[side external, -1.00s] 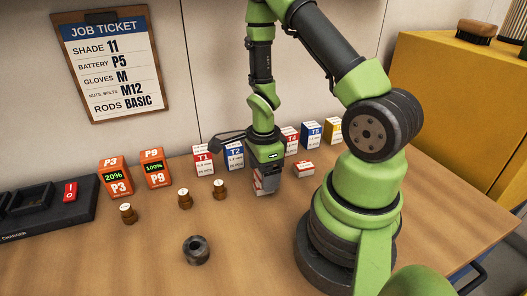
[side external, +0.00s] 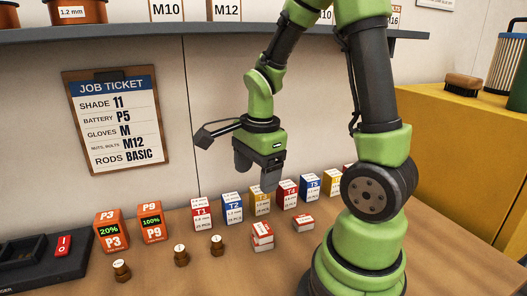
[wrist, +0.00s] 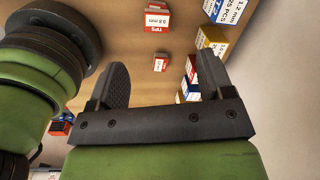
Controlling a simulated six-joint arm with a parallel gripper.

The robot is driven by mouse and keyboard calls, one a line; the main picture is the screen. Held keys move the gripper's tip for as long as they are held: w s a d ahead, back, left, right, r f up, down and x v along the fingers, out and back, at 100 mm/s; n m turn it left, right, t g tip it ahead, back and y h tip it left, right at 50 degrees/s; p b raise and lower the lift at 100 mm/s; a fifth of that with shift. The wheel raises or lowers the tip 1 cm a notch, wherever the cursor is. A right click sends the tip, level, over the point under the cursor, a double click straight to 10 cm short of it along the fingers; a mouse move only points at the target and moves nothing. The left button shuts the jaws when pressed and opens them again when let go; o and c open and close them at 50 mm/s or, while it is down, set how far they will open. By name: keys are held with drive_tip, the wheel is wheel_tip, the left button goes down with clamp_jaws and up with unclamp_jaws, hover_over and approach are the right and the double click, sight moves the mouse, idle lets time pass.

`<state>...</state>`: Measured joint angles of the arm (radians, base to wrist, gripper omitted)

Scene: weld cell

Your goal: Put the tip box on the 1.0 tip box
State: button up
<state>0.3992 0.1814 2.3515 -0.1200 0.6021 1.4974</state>
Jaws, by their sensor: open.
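In the side view, two small red-and-white tip boxes are stacked: the upper tip box (side external: 262,230) rests on the lower tip box (side external: 262,244). A third tip box (side external: 303,222) lies apart to the right. The wrist view shows a red-and-white tip box (wrist: 157,20) at the top, its label looking like 0.8 mm, and another tip box (wrist: 160,62) below it. The size labels are too small to read in the side view. My gripper (side external: 257,177) is open and empty above and behind the stack; its two fingers (wrist: 163,80) stand apart in the wrist view.
Several upright boxes stand in a row at the back, including T1 (side external: 201,213) and T2 (side external: 232,207). Orange P3 (side external: 108,231) and P9 (side external: 151,222) batteries stand left, near a charger (side external: 45,245). Small brown pieces (side external: 181,255) stand in front. A shelf (side external: 215,35) runs above.

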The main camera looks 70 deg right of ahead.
drive_tip(key=s+a+r+n+t+y, duration=0.1)
drive_tip(key=s+a+r+n+t, duration=0.2)
drive_tip(key=n, duration=0.7)
drive_tip(key=s+a+r+n+t+y, duration=0.1)
drive_tip(key=s+a+r+n+t, duration=0.2)
drive_tip(key=a+r+n, duration=0.5)
drive_tip(key=shift+r+n, duration=0.9)
drive_tip(key=shift+r, duration=0.05)
drive_tip(key=shift+s, duration=0.1)
